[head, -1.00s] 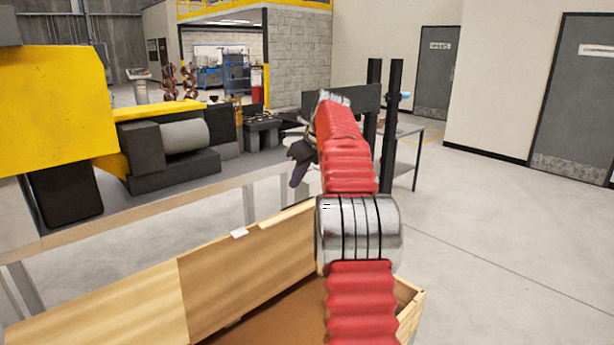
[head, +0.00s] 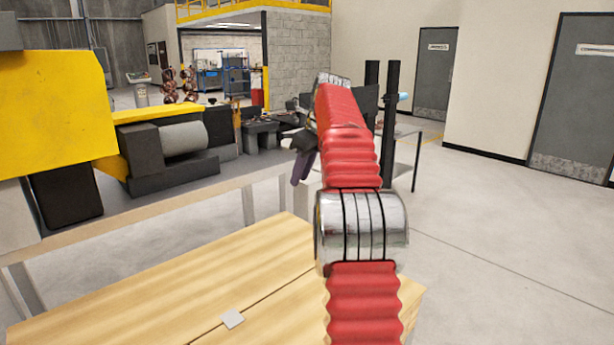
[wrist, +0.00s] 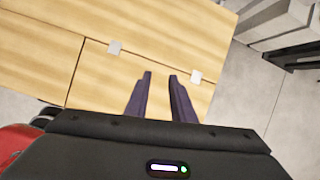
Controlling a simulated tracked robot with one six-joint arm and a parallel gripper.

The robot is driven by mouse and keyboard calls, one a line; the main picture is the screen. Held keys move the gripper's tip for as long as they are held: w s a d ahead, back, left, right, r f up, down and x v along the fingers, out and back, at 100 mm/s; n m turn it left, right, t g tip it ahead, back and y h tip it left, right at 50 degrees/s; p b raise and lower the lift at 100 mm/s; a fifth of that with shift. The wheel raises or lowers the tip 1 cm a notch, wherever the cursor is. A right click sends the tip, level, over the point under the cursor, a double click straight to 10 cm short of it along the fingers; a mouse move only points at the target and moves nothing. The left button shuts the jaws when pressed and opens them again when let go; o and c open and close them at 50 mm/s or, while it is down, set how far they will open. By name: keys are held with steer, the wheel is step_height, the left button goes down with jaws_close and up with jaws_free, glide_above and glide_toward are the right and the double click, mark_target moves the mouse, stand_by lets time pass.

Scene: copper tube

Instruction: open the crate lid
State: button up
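The wooden crate (head: 170,285) sits low in front of me in the head view. Its top looks flat and covered, with a seam across it. A small light plate (head: 232,319) lies on the seam. In the wrist view the lid panel (wrist: 105,75) lies on the near side of the seam, with light plates at its left and right. My gripper (wrist: 160,74) is open and empty; its two dark purple fingers are apart over this panel. In the head view my gripper (head: 303,166) is past the crate's far edge in the picture. Whether the fingers touch the wood cannot be told.
A grey-topped workbench (head: 200,192) with yellow and dark machinery (head: 50,110) stands behind the crate at left. Dark posts (head: 391,120) and a small table stand beyond my arm. The floor (head: 510,260) at right is clear.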

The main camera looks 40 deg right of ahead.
steer(key=shift+o, duration=0.5)
steer(key=s+a+r+n, duration=0.2)
steer(key=a+n, duration=0.6)
steer(key=a, duration=0.6)
steer(key=shift+s+r, duration=0.2)
steer(key=shift+s, duration=0.1)
steer(key=s+a+f+n, duration=0.2)
steer(key=s+a+n, duration=0.55)
steer(key=a, duration=0.55)
steer(key=s+a+f+n, duration=0.6)
steer(key=s+f+n, duration=0.1)
steer(key=s+n, duration=0.2)
steer(key=s+a+f+n, duration=0.7)
steer(key=s+f+n, duration=0.1)
steer(key=s, duration=0.2)
steer(key=shift+s+a+n+t, duration=0.25)
steer(key=shift+s+n+t, duration=0.05)
steer(key=shift+n+t, duration=0.1)
steer(key=shift+s, duration=0.1)
